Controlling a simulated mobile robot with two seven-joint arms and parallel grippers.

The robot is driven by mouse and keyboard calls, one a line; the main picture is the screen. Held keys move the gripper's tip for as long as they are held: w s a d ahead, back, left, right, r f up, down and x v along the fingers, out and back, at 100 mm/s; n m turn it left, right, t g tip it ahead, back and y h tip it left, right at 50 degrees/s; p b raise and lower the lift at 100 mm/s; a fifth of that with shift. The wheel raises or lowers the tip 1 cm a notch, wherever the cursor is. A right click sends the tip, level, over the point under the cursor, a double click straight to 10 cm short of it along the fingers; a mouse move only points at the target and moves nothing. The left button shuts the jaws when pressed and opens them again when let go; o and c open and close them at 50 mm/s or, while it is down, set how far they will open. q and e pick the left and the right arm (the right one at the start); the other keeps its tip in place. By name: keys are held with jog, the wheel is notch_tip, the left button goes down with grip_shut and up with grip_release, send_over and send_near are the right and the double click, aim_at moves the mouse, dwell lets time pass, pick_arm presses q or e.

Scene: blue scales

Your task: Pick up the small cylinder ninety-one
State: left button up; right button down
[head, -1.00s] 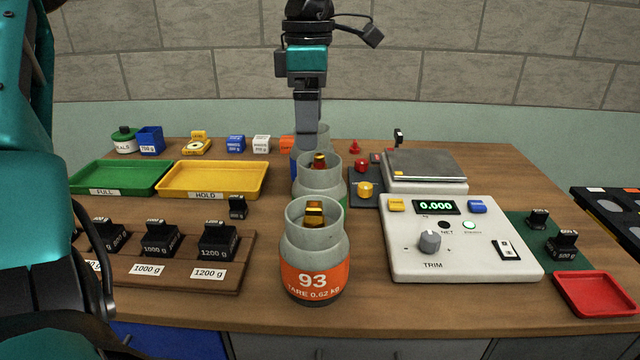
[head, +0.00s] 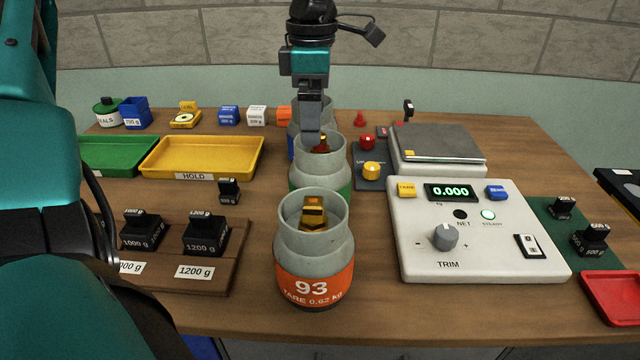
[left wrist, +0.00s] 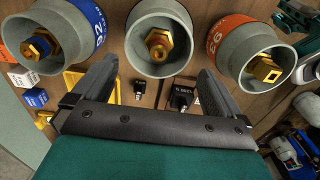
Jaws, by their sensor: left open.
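Three small grey cylinders stand in a row on the bench. The front one (head: 315,262) has an orange band reading 93; it is at the right in the left wrist view (left wrist: 248,52). The middle one (head: 325,178) shows a green band, its number not readable; in the left wrist view (left wrist: 158,38) it is central. The back one (head: 293,140) has a blue band, is mostly hidden, and is at the left in the left wrist view (left wrist: 50,37). My left gripper (head: 311,138) is open and empty at the middle cylinder's rim, its fingers (left wrist: 158,72) spread to either side.
A scale (head: 440,148) and its control panel (head: 420,255) stand right of the cylinders. A yellow HOLD tray (head: 202,172), a green tray (head: 112,170) and a weight rack (head: 205,288) lie left. A red tray (head: 615,298) is at the right edge.

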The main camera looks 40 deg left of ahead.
aim_at(320, 148)
pick_arm(q)
jog(key=shift+w+d+f, duration=0.1)
jog(key=shift+w+f, duration=0.05)
jog(key=shift+f, duration=0.9)
jog(key=shift+w+d+f, duration=0.1)
jog(key=shift+w+f, duration=0.05)
jog(key=shift+f, duration=0.9)
jog(key=shift+w+d+f, duration=0.1)
jog(key=shift+w+f, duration=0.05)
jog(key=shift+f, duration=0.9)
jog(key=c, duration=1.6)
jog(key=shift+w+r, duration=0.1)
jog(key=shift+c, duration=0.6)
jog(key=shift+r, duration=0.1)
